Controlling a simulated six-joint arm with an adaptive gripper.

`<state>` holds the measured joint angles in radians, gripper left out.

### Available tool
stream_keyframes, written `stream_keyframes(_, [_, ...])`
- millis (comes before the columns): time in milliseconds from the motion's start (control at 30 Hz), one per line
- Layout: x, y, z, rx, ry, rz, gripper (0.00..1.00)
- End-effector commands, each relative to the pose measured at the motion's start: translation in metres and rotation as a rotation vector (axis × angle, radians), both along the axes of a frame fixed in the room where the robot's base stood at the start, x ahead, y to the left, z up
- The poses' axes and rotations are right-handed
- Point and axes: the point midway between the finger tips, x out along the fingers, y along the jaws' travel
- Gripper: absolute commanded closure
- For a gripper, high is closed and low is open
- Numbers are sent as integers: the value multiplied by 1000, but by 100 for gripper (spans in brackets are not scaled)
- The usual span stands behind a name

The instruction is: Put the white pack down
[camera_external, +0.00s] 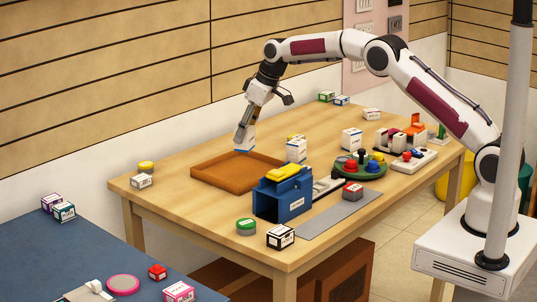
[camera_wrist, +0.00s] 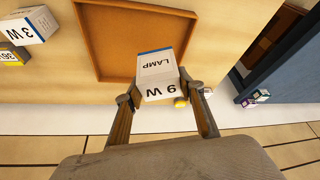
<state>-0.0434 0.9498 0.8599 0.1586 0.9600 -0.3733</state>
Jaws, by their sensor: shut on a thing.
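My gripper (camera_external: 242,137) points down over the back side of the brown tray (camera_external: 207,181). It is shut on a white pack (camera_external: 247,142) with a blue edge at its lower end. The pack looks upright and close to the tray's back rim. I cannot tell whether it touches the tray.
A white box (camera_external: 296,149) and a blue holder (camera_external: 284,198) with a yellow top stand right of the tray. A yellow round tin (camera_external: 146,167) and a small white box (camera_external: 141,181) are at its left. Bare wood (camera_external: 190,224) lies in front of the tray.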

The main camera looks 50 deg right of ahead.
Motion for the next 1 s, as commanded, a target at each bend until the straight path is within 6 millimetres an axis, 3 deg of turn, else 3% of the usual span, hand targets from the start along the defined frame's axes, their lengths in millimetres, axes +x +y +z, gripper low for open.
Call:
stream_keyframes(567, [0, 1, -1, -14, -6, 40, 84])
stream_keyframes(1000, [1, 1, -44, -13, 2, 40, 84])
